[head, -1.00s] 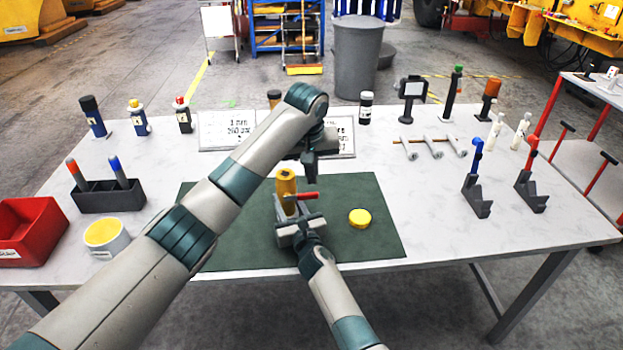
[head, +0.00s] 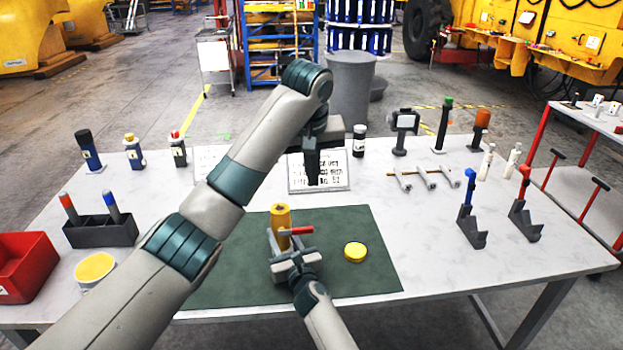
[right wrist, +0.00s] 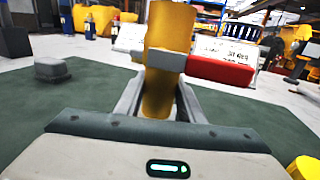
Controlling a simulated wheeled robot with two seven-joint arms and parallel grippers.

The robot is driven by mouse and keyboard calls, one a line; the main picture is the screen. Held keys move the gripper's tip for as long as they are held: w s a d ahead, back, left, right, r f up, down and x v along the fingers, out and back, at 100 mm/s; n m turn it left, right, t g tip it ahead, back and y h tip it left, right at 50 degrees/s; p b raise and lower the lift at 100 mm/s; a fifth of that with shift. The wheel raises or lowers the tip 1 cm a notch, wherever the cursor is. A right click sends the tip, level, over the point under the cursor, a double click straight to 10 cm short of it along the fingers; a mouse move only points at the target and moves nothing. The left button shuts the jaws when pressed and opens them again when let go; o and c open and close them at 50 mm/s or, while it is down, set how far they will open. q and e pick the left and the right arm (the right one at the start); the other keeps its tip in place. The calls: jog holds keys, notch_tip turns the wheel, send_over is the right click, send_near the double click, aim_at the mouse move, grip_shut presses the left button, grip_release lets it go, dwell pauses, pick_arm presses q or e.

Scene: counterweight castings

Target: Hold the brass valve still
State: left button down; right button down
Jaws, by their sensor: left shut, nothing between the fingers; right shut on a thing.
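The brass valve (head: 281,219) stands upright on the green mat, with a red handle (head: 302,231) pointing right. My right gripper (head: 286,246) is shut on the valve's lower body. In the right wrist view, the valve (right wrist: 168,30) rises between my right fingers (right wrist: 158,98), with the red handle (right wrist: 220,69) to its right. The fingers hide part of its lower body. My left gripper (head: 313,178) is shut and empty, pointing down above and to the right of the valve, apart from it.
A round yellow cap (head: 355,252) lies on the green mat (head: 350,280) right of the valve. A dark holder (head: 100,232) and a red bin (head: 22,265) stand left. Printed signs (head: 320,172) stand behind. Two dark stands (head: 473,230) are at the right. The mat's right side is mostly clear.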

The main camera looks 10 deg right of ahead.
jog(key=c, duration=1.1)
grip_release()
jog(key=v, duration=1.2)
jog(key=shift+s, duration=0.1)
